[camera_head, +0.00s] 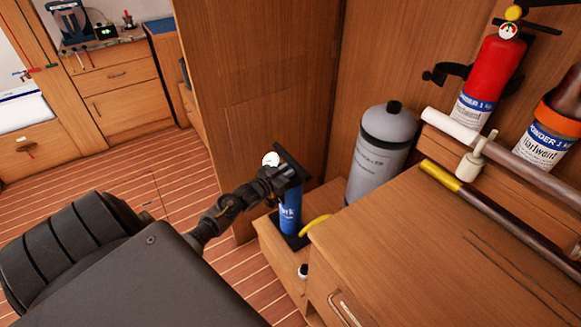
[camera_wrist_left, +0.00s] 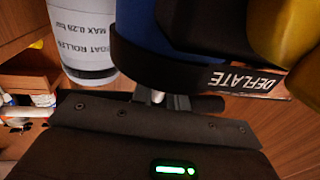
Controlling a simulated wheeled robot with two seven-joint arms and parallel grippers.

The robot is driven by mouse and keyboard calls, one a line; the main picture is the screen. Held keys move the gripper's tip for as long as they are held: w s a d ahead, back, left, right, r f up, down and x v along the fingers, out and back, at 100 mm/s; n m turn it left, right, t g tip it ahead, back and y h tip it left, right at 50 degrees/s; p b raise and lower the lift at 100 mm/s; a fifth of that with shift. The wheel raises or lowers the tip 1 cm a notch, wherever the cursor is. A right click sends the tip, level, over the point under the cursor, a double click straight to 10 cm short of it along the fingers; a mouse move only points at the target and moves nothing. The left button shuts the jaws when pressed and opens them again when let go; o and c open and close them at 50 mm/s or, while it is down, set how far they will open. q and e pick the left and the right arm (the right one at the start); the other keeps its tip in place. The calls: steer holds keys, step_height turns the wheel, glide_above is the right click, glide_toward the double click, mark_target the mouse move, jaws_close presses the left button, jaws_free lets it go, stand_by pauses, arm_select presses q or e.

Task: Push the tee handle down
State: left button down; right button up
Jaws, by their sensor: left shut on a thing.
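In the wrist view a short bit of silver rod (camera_wrist_left: 158,97) shows between the handle and the black cap (camera_wrist_left: 200,72) marked DEFLATE. My left gripper (camera_head: 278,180) is shut on the handle; its fingers (camera_wrist_left: 178,102) hide part of the bar. My right gripper is not in view.
A grey tank (camera_head: 382,150) stands behind the pump. A yellow hose (camera_head: 314,228) curves between the pump and the wooden cabinet top (camera_head: 440,250). A white cylinder (camera_wrist_left: 85,45) printed BOAT ROLLER is beside the pump. A red extinguisher (camera_head: 490,75) is at upper right. The floor at left is clear.

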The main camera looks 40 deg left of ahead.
arm_select(q)
steer(key=shift+s+f, duration=0.1)
steer(key=shift+f, duration=0.2)
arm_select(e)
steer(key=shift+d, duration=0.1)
arm_select(q)
steer(key=c, duration=1.4)
jaws_free()
steer(key=shift+c, duration=0.2)
steer(key=shift+r, duration=0.1)
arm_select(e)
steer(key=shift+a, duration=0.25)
arm_select(q)
steer(key=shift+s, duration=0.25)
steer(key=s, duration=0.6)
steer(key=shift+s+a, duration=0.15)
steer(key=shift+a, duration=0.15)
steer(key=s, duration=0.4)
steer(key=shift+a+b, duration=0.2)
steer(key=shift+b, duration=0.15)
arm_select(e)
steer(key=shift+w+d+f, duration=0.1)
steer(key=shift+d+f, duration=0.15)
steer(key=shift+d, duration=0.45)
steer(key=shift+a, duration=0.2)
